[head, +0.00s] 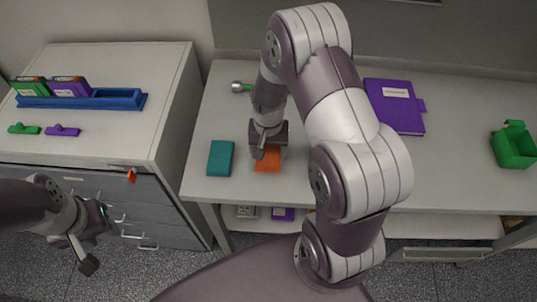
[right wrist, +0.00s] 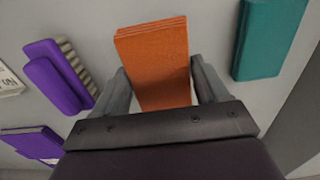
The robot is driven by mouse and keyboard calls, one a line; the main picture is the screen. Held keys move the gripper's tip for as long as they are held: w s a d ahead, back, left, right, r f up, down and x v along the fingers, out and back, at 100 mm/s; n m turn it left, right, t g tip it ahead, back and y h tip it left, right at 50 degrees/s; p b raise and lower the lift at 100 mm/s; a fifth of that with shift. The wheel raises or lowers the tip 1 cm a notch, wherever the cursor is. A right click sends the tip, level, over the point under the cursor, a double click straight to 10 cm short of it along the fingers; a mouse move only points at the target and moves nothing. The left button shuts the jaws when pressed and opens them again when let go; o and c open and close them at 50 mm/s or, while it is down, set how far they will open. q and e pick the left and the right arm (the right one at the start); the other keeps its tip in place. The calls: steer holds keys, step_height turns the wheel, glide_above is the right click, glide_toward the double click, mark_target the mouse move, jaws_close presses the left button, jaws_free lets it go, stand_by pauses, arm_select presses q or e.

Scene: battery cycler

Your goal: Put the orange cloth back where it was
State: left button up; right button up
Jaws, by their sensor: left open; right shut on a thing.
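The folded orange cloth (head: 267,165) is on or just above the right-hand table, right of a folded teal cloth (head: 220,158). My right gripper (head: 267,150) reaches down over it and is shut on it. In the right wrist view the orange cloth (right wrist: 153,60) sits between the two fingers (right wrist: 160,88), and the teal cloth (right wrist: 272,38) lies apart to the right. I cannot tell whether the orange cloth touches the tabletop. My left gripper (head: 96,237) is open and empty in front of the grey drawers.
A purple notebook (head: 394,106) and a green open box (head: 514,146) stand on the table (head: 455,165). A purple brush (right wrist: 58,76) shows in the right wrist view. The left cabinet holds a blue rack (head: 115,100) with cases, and green and purple small items (head: 62,130).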

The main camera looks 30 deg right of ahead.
mark_target(269, 158)
step_height(269, 158, down, 4)
steer(key=shift+r+p, duration=0.15)
steer(key=shift+p, duration=0.15)
steer(key=shift+d, duration=0.1)
steer(key=shift+f, duration=0.2)
steer(key=o, duration=0.9)
steer(key=shift+s, duration=0.1)
steer(key=shift+o, duration=0.6)
